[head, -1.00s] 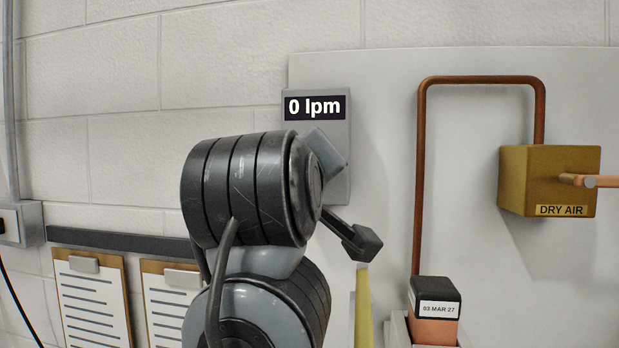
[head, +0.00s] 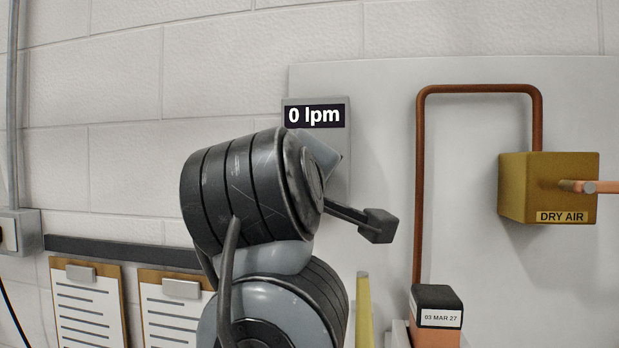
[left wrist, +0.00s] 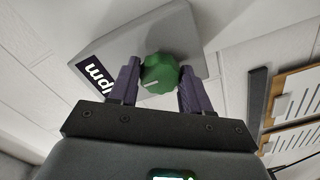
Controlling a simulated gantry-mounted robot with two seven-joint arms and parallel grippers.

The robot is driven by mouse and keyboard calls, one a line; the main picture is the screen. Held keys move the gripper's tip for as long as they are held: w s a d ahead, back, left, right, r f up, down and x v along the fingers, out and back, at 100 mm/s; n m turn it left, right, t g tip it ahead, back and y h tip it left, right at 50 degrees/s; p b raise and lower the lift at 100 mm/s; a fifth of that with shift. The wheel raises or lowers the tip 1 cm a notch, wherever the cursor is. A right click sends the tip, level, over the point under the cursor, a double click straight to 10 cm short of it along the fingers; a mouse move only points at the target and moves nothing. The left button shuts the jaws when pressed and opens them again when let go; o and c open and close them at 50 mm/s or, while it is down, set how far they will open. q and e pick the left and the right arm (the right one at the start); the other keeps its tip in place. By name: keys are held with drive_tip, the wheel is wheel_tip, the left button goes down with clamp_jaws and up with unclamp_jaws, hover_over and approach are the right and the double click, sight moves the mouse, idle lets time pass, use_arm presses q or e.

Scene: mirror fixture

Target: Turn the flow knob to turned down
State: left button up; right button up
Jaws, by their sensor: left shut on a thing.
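The green flow knob (left wrist: 158,74) shows in the left wrist view, on the grey flow unit (left wrist: 185,35). My left gripper (left wrist: 158,70) is shut on the knob, with one purple finger on either side of it. A pale mark shows on the knob's side facing the camera. In the head view the unit's display (head: 314,116) reads "0 lpm". My left arm covers the lower part of the unit there, hiding the knob and fingers. My right gripper is in neither view.
On the pale panel (head: 470,75) right of my left arm are a copper pipe (head: 420,180) and a brass "DRY AIR" block (head: 525,185). A dark-topped box dated "03 MAR 27" (head: 437,305) stands below. Clipboards (head: 85,305) hang at lower left.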

use_arm(q)
drive_tip(key=o, duration=1.1)
drive_tip(key=s+b, duration=0.1)
drive_tip(key=s, duration=0.2)
drive_tip(key=s+a+b, duration=0.1)
drive_tip(key=s, duration=0.3)
drive_tip(key=s+a+b, duration=0.1)
drive_tip(key=s+b, duration=0.1)
drive_tip(key=s, duration=0.1)
drive_tip(key=shift+s, duration=0.3)
